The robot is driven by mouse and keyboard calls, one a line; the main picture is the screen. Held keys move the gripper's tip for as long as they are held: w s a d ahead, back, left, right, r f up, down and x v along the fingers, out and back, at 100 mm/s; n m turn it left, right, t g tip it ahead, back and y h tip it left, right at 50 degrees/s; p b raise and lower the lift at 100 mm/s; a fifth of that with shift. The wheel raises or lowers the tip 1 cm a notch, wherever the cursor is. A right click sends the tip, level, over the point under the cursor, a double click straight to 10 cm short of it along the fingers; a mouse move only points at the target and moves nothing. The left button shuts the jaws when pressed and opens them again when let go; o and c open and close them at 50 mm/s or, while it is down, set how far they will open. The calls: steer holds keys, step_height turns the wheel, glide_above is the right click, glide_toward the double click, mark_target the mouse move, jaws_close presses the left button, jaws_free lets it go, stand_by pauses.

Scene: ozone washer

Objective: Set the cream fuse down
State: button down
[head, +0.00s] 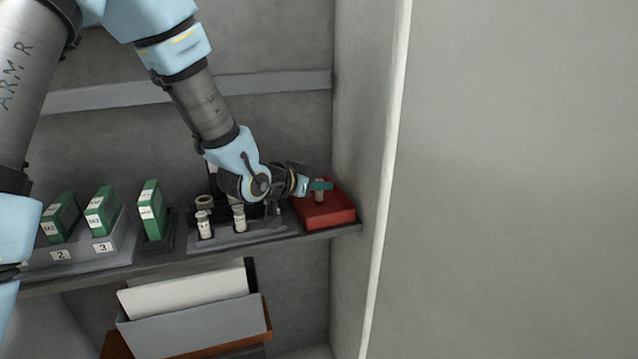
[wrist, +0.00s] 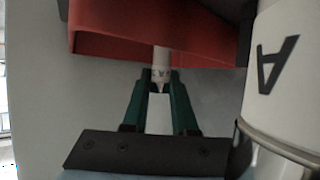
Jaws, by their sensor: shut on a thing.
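The cream fuse (head: 319,195) is upright between the green fingertips of my gripper (head: 320,185), at the red tray (head: 335,217) at the right end of the shelf. In the wrist view the fuse (wrist: 160,64) is narrow and pale, pinched between the two green fingers (wrist: 160,82). The red tray (wrist: 110,42) fills the top of that view, behind the fuse. My gripper is shut on the fuse. I cannot tell whether the fuse's lower end touches the tray floor.
Other pale fuses (head: 204,226) (head: 239,218) stand in a grey holder (head: 215,241) left of the tray. Green numbered modules (head: 152,210) stand farther left. A wall (head: 352,150) rises close right of the tray. A pale cylinder marked A (wrist: 275,75) is close by in the wrist view.

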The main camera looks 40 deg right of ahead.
steer(key=shift+f, duration=0.2)
steer(key=c, duration=0.7)
jaws_free()
steer(key=shift+r, duration=0.1)
steer(key=shift+r, duration=0.2)
steer(key=shift+a, duration=0.35)
steer(key=b+v, duration=0.1)
steer(key=v, duration=1)
steer(key=shift+b, duration=0.3)
steer(key=shift+s+a, duration=0.1)
